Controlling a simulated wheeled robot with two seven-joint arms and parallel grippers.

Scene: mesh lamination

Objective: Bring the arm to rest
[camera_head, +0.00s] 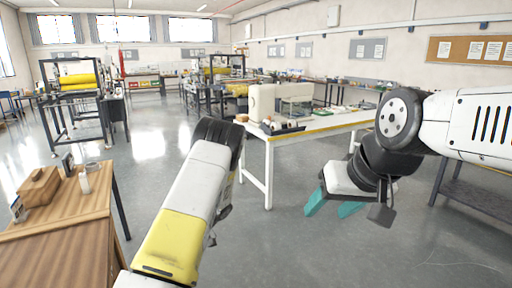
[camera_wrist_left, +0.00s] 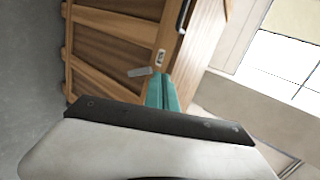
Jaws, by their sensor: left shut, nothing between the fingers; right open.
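My right gripper (camera_head: 332,210) hangs in the right half of the head view, with its two teal fingers apart and nothing between them. It is over the open grey floor, in front of the white table. My left arm reaches in from the bottom of the head view, and its gripper is hidden there. In the left wrist view my left gripper (camera_wrist_left: 164,92) has its teal fingers together, with nothing held.
A wooden bench (camera_head: 70,215) with a wooden box (camera_head: 39,187) and small items stands at the left. A white table (camera_head: 325,126) with a cream machine (camera_head: 262,101) stands behind the arms. Grey floor (camera_head: 300,250) is clear between them.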

